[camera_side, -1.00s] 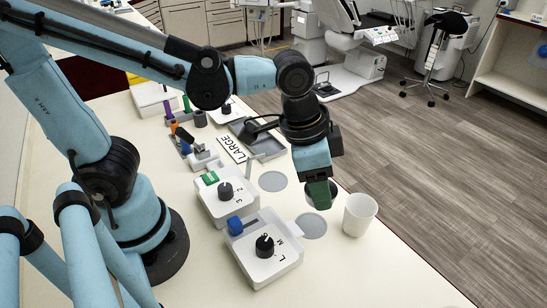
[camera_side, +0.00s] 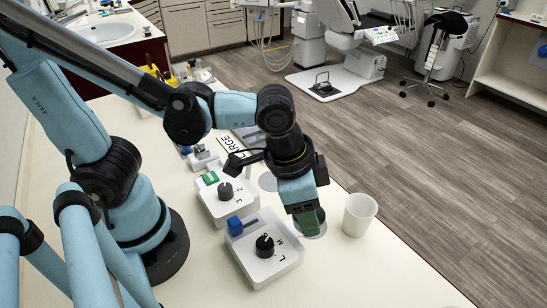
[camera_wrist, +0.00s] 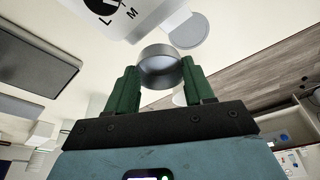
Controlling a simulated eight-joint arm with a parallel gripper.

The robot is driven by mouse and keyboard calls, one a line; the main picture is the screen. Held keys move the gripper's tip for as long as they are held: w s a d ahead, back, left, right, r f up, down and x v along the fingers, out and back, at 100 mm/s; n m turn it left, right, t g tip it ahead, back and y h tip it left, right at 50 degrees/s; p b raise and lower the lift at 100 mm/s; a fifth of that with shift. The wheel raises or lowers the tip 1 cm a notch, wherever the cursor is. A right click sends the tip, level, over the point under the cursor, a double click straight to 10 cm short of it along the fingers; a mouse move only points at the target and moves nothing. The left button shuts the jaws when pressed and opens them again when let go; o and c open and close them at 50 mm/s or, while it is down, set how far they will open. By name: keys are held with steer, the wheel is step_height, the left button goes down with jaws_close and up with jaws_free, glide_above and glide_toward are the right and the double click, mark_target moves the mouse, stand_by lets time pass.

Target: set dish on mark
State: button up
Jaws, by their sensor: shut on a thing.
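My gripper (camera_side: 307,222) has green fingers and points down beside the white dial box (camera_side: 264,247) with the blue block. In the wrist view it (camera_wrist: 160,85) is shut on a small round grey dish (camera_wrist: 158,66), held between the fingertips. The dish is hidden behind the fingers in the side view. A flat grey round mark (camera_wrist: 188,30) lies just past the dish, beside the box marked L and M. In the side view this mark (camera_side: 318,234) is mostly covered by my gripper. I cannot tell how high the dish is above the counter.
A white cup (camera_side: 359,215) stands close to the right of my gripper. A second dial box (camera_side: 226,196) with a green block and another grey disc (camera_side: 267,181) lie behind. A grey tray (camera_wrist: 38,62) shows in the wrist view. The counter's edge is near on the right.

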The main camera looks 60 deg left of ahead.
steer(key=w+a+f, duration=0.1)
steer(key=w, duration=0.1)
steer(key=w+a+f, duration=0.2)
steer(key=shift+w+a+f, duration=0.15)
steer(key=shift+f, duration=2)
steer(key=shift+f, duration=0.1)
steer(key=o, duration=1.1)
steer(key=shift+f, duration=0.1)
steer(key=shift+c, duration=0.2)
steer(key=shift+v, duration=6.05)
steer(key=w+a+r+n+t+y, duration=0.1)
steer(key=a+n+t, duration=0.3)
steer(key=a, duration=0.6)
steer(key=shift+w+a+r+n+t, duration=0.25)
steer(key=shift+w+n, duration=0.3)
steer(key=shift+n, duration=0.45)
